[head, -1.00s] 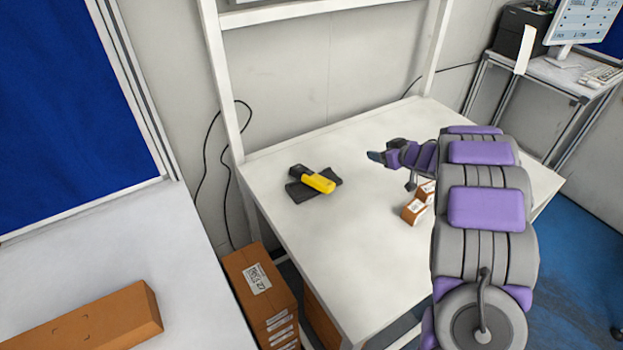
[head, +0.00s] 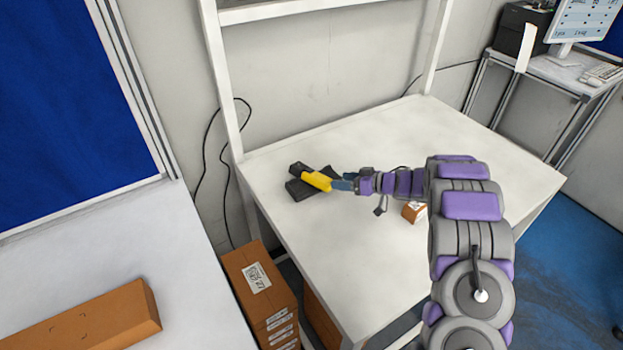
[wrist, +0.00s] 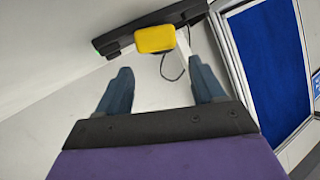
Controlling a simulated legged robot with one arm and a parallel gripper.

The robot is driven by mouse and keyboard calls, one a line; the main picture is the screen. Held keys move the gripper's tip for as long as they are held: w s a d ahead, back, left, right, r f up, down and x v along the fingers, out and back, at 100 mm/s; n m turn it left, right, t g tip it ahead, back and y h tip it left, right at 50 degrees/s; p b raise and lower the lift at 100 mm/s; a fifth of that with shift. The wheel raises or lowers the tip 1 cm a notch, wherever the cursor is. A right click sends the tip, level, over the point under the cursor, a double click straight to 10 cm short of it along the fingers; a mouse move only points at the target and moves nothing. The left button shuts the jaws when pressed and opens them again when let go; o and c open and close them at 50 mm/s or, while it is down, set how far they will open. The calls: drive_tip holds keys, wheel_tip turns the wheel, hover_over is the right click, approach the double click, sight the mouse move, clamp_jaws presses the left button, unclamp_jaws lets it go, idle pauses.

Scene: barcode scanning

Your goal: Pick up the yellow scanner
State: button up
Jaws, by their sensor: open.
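The yellow scanner (head: 317,180) with a black head lies on a black stand or mat (head: 300,190) on the white table. In the wrist view the scanner's yellow end (wrist: 155,39) faces me, just beyond and between my fingertips. My gripper (head: 343,183) is at the right end of the scanner, low over the table. In the wrist view my gripper (wrist: 165,78) is open, its two blue-grey fingers apart with nothing between them. Whether a fingertip touches the scanner I cannot tell.
A small brown box (head: 413,212) sits on the white table (head: 350,260), partly hidden by my arm. Brown cartons (head: 262,290) stand left of the table. A long brown box (head: 85,325) lies on another surface at lower left. The table's front is clear.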

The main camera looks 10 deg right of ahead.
sight(319, 176)
drive_tip(key=x, duration=0.4)
drive_tip(key=shift+w+f+b, duration=0.1)
drive_tip(key=shift+f+b, duration=0.05)
drive_tip(key=shift+b, duration=0.15)
drive_tip(key=shift+w+r+b+x, duration=0.1)
drive_tip(key=shift+b+x, duration=0.15)
drive_tip(key=shift+x, duration=0.7)
drive_tip(key=shift+w+r+b+x, duration=0.15)
drive_tip(key=shift+b+x, duration=0.1)
drive_tip(key=shift+x, duration=0.75)
drive_tip(key=shift+w+r+b+x, duration=0.1)
drive_tip(key=shift+b+x, duration=0.15)
drive_tip(key=shift+x, duration=0.7)
drive_tip(key=shift+s+d, duration=0.1)
drive_tip(key=shift+s, duration=0.05)
drive_tip(key=c, duration=1)
drive_tip(key=shift+r, duration=0.1)
